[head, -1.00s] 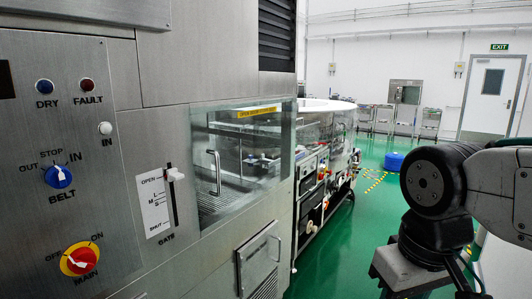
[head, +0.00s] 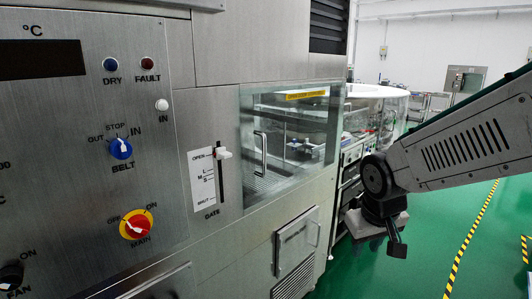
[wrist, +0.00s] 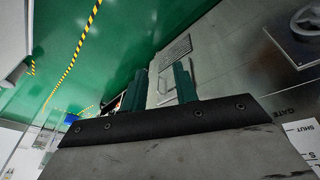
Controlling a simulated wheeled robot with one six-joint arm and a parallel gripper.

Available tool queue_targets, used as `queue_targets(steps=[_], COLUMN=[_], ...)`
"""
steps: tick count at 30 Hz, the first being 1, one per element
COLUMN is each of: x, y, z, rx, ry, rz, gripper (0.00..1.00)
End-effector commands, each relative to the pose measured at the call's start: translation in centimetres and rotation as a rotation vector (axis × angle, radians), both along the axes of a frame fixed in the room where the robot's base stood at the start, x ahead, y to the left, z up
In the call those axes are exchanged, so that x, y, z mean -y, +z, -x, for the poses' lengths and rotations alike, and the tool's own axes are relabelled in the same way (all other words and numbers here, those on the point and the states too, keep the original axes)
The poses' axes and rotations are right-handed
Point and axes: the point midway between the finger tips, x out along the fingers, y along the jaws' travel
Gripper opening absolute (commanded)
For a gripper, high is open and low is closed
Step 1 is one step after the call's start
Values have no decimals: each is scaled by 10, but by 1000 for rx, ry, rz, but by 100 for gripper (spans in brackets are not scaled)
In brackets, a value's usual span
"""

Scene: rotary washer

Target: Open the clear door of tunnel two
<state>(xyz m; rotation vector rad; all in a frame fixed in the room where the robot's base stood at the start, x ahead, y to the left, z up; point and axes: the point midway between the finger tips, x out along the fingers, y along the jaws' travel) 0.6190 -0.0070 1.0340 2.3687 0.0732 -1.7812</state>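The clear door (head: 318,140) is a glass pane set in the steel machine front in the head view, with a yellow label (head: 306,95) too small to read. A vertical bar handle (head: 260,155) stands at its left side. The door looks closed. My gripper (head: 376,244) hangs pointing down, to the right of and lower than the door, apart from the machine. In the wrist view my gripper (wrist: 160,80) has its two dark green fingers apart with nothing held between them. I cannot make out the clear door in the wrist view.
A small steel hatch (head: 297,238) with a handle sits below the clear door. A control panel with a blue belt knob (head: 121,148), a red main switch (head: 136,224) and a gate slider (head: 222,154) is on the left. Green floor (head: 410,265) is free on the right.

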Motion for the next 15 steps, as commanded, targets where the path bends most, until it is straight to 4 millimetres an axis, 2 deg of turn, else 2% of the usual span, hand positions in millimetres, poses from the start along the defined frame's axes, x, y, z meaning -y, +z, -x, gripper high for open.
queue_targets(steps=[1, 3, 6, 9, 12, 15], x=[-9, -25, -53, -85, -116, -140], y=[-11, -18, -22, -17, 2, 33], z=[-34, -82, -142, -192, -228, -248], rx=[67, 196, 384, 576, 768, 943], ry=[29, 76, 144, 217, 286, 342], rz=[-4, -22, -74, -152, -250, -352], gripper=[30, 30, 30, 30, 30, 30])
